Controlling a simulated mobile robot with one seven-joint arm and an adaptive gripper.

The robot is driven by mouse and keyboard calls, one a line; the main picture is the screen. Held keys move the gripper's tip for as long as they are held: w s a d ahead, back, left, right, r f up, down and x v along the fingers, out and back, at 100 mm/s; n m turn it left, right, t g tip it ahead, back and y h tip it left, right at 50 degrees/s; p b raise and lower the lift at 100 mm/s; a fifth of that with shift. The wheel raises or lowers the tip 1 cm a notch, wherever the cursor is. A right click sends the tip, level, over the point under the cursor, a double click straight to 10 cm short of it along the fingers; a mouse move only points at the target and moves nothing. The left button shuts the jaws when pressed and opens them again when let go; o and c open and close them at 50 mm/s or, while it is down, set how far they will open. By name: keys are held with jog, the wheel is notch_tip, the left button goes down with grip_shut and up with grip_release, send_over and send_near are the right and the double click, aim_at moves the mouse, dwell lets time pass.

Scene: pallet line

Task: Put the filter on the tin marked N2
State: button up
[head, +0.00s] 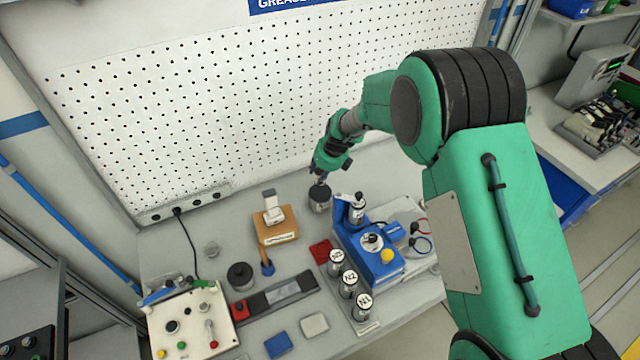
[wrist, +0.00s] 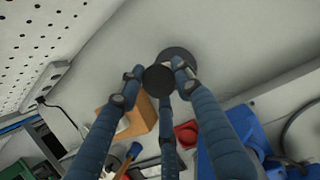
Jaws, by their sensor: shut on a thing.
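My gripper (head: 320,177) points down near the pegboard, behind the blue fixture. It is shut on a dark round piece (head: 320,196), which I take to be the filter. In the wrist view, the fingers close around a black disc (wrist: 158,79). A wider dark round shape (wrist: 178,55) shows behind it, and I cannot tell whether it is part of the filter or a shadow. The tin marked N2 (head: 348,287) stands upright in the middle of a row, at the front left of the blue fixture. The filter is apart from it, farther back.
Tins stand on either side of N2, the front one marked N1 (head: 362,309). A wooden block (head: 276,232), a red piece (head: 320,251) and a black round part (head: 240,276) are left.

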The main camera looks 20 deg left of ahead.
jog(key=shift+f, duration=0.1)
jog(key=shift+f, duration=2.4)
jog(key=shift+f, duration=0.15)
jog(key=o, duration=1)
jog(key=shift+c, duration=0.2)
jog(key=v, duration=1.2)
